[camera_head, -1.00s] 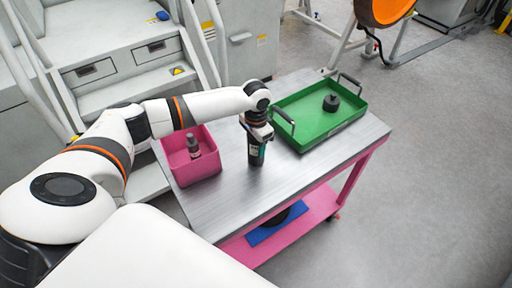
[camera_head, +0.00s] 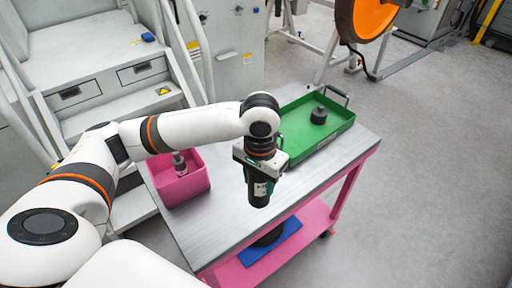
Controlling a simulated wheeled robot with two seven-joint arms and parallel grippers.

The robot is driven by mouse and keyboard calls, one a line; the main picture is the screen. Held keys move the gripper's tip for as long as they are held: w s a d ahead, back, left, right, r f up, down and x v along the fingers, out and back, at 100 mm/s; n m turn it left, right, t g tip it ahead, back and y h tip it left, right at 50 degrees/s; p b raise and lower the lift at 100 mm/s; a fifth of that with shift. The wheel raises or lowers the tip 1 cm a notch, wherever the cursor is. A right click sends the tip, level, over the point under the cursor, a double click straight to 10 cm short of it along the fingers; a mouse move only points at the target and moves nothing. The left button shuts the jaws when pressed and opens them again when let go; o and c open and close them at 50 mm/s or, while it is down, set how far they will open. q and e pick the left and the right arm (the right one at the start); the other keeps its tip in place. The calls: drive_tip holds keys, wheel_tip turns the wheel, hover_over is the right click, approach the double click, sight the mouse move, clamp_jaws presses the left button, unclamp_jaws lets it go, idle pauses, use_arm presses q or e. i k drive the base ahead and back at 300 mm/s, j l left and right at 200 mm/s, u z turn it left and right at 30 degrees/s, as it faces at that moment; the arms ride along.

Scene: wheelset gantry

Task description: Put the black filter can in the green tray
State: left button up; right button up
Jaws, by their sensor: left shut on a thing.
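The black filter can (camera_head: 259,194), a dark cylinder with a pale label, hangs below my left gripper (camera_head: 260,172). The gripper is shut on its upper part and holds it roughly upright, seemingly above the table's front part. The green tray (camera_head: 335,132) lies on the table behind and to the right of the gripper; its left end is partly hidden by my arm. My right gripper is out of view.
A squat dark object (camera_head: 319,116) with a narrower top stands in the tray. A pink bin (camera_head: 184,188) holding a small grey bottle (camera_head: 180,164) stands at the table's left. The grey tabletop (camera_head: 215,222) is otherwise clear. The tray has raised end handles (camera_head: 336,93).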

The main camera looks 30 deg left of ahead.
sight(304, 128)
drive_tip(key=i+l+u, duration=0.1)
drive_tip(key=i, duration=0.3)
drive_tip(key=i+l+u, duration=0.1)
drive_tip(key=i+l, duration=0.35)
drive_tip(key=i, duration=0.25)
drive_tip(key=u, duration=0.05)
